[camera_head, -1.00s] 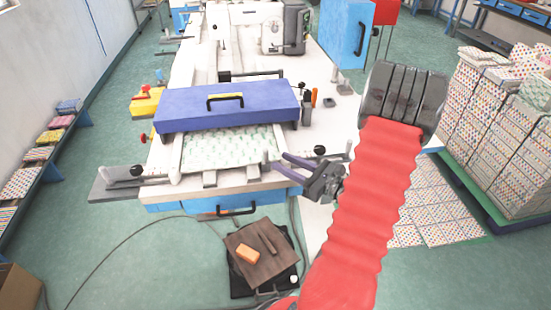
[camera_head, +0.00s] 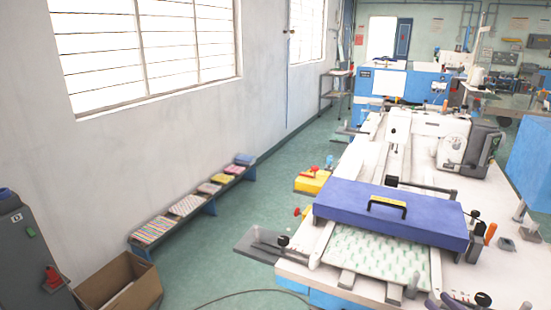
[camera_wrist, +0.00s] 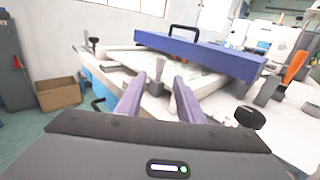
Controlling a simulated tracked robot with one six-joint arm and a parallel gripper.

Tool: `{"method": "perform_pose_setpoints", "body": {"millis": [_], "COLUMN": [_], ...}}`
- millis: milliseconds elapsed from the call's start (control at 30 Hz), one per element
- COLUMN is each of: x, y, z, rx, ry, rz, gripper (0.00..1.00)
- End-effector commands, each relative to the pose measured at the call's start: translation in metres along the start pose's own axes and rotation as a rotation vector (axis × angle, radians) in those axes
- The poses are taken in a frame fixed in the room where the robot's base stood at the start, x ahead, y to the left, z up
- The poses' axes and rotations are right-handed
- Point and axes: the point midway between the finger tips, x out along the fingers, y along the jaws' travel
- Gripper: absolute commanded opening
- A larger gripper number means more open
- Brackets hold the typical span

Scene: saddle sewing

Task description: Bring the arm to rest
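My gripper (camera_wrist: 157,88) shows in the wrist view with its two purple fingers apart and nothing held between them. It is in front of the sewing machine's white table (camera_wrist: 212,108). A grey upright post shows beyond the gap between the fingers; I cannot tell how close it is.
A blue-violet clamp cover (camera_head: 388,214) with a black handle lies across the machine, over a green-patterned fabric (camera_head: 375,255). An orange-handled tool (camera_wrist: 295,67) stands at the right. A cardboard box (camera_head: 118,284) and a low bench of fabric stacks (camera_head: 187,205) stand along the left wall.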

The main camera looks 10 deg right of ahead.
Motion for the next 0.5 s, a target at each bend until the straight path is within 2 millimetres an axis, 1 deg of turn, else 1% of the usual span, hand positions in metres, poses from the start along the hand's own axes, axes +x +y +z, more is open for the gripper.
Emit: {"method": "perform_pose_setpoints", "body": {"millis": [67, 167, 300, 367, 500], "x": [0.000, -0.002, -0.009, -0.013, -0.018], "y": [0.006, 0.022, 0.055, 0.070, 0.109], "z": [-0.007, -0.020, -0.039, -0.042, -0.044], "rx": [-0.012, -0.029, -0.071, -0.108, -0.228], "ry": [0.027, 0.075, 0.161, 0.200, 0.290], "rz": [0.024, 0.079, 0.200, 0.262, 0.439], "gripper": [0.34, 0.34, 0.34, 0.34, 0.34]}}
